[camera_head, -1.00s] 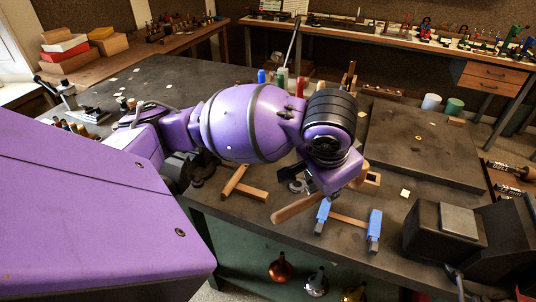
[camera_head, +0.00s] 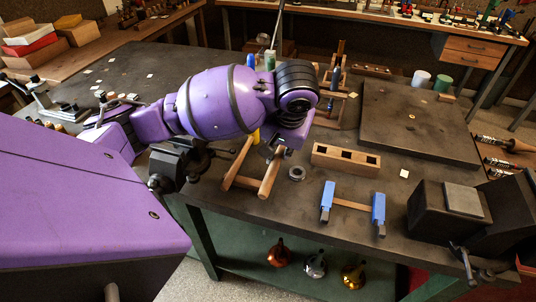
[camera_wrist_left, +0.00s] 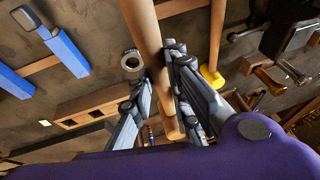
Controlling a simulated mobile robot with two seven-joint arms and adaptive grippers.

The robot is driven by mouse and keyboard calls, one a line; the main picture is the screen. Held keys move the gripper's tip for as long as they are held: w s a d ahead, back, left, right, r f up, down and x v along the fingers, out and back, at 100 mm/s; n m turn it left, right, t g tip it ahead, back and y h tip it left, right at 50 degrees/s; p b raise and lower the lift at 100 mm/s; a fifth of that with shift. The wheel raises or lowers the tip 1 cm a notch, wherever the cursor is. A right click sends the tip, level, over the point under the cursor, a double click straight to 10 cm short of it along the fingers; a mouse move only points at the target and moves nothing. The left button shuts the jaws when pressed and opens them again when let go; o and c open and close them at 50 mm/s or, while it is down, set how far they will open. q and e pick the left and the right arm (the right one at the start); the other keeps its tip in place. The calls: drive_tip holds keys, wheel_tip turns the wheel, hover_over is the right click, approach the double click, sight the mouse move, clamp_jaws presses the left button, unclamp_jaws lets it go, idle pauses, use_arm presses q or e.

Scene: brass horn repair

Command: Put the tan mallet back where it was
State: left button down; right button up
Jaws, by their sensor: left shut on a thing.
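My left gripper (camera_head: 279,152) is shut on the tan mallet (camera_head: 269,176), a pale wooden shaft that slants down toward the table's front. In the left wrist view, the mallet (camera_wrist_left: 143,30) runs between the two grey fingers (camera_wrist_left: 160,92); which part is its head is hard to tell. In the head view it overlaps the right side of a low wooden frame (camera_head: 238,163). I cannot tell whether it touches the frame. My right gripper does not show.
A wooden block with square holes (camera_head: 345,160) and a metal ring (camera_head: 296,173) lie to the right. A blue-ended clamp (camera_head: 326,201) lies nearer the front edge. A dark vise (camera_head: 180,160) is left of the frame. A dark raised board (camera_head: 420,120) lies farther right.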

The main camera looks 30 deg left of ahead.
use_arm(q)
drive_tip(key=w+a+f, duration=0.1)
drive_tip(key=a+f, duration=0.1)
drive_tip(key=w+a+f, duration=0.1)
drive_tip(key=a+f, duration=0.1)
drive_tip(key=w+a+f, duration=0.2)
drive_tip(key=shift+w+a+f, duration=0.3)
drive_tip(key=shift+a+f, duration=0.25)
drive_tip(key=shift+f, duration=1.6)
drive_tip(key=shift+f, duration=0.2)
drive_tip(key=c, duration=1.7)
unclamp_jaws()
drive_tip(key=shift+o, duration=0.2)
drive_tip(key=v, duration=1.2)
drive_tip(key=shift+r, duration=0.15)
